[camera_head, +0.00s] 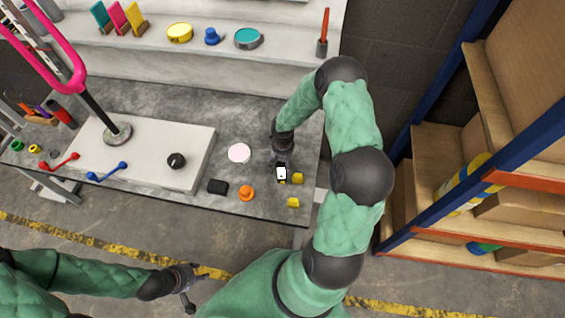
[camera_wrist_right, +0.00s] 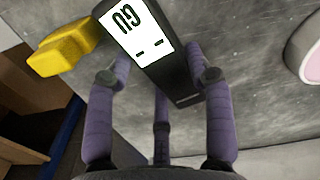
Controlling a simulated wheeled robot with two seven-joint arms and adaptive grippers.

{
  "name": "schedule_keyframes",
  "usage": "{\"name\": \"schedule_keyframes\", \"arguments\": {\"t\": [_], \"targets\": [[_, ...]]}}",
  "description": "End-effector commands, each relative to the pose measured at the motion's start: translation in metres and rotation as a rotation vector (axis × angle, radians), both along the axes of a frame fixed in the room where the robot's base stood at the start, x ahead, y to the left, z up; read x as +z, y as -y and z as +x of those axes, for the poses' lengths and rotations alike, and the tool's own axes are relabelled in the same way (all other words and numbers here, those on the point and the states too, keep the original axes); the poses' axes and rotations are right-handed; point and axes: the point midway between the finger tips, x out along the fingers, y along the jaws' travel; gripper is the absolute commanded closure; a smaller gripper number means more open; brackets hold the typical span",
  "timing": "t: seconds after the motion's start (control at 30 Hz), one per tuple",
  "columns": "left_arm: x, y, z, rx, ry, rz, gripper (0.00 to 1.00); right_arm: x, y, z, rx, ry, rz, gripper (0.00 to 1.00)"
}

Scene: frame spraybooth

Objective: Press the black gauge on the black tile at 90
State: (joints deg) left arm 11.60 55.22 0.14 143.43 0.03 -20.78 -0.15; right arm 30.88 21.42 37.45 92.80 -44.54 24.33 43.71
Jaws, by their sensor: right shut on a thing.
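The black gauge (camera_wrist_right: 184,84) has a white display with dark characters and two dashes. In the head view its white display (camera_head: 281,173) shows just below my right gripper (camera_head: 282,162). In the right wrist view the purple fingers of my right gripper (camera_wrist_right: 157,72) are shut on the gauge from both sides. The gauge is over the grey table; I cannot tell its height above it. A dark block (camera_head: 217,186), which looks like the black tile, lies near the table's front edge, left of the gauge. My left gripper (camera_head: 186,291) is low in front of the table, away from everything; its opening is unclear.
Yellow pieces (camera_head: 297,178) lie beside the gauge; one shows in the wrist view (camera_wrist_right: 62,47). An orange piece (camera_head: 246,193) and a pale disc (camera_head: 239,153) lie between gauge and dark block. A white slab (camera_head: 150,140) with a black knob (camera_head: 176,160) stands left.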

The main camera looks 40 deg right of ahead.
Motion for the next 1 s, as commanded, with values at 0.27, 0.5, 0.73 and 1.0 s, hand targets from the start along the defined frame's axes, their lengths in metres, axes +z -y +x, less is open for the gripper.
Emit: {"name": "schedule_keyframes", "arguments": {"t": [0.27,0.5,0.73,1.0], "targets": [[-0.005,0.000,0.000,0.000,0.000,0.000,0.60,-0.005,0.000,0.000,0.000,0.001,-0.001,0.85],[-0.009,0.000,0.000,0.000,0.000,0.000,0.60,-0.009,0.000,0.000,0.000,0.001,-0.001,0.85],[-0.013,0.000,0.000,0.000,0.000,0.000,0.60,-0.012,0.000,0.000,0.000,0.001,-0.001,0.44],[-0.012,0.000,0.000,0.000,0.000,0.000,0.60,-0.012,0.000,0.000,0.000,0.000,0.000,0.20]]}}
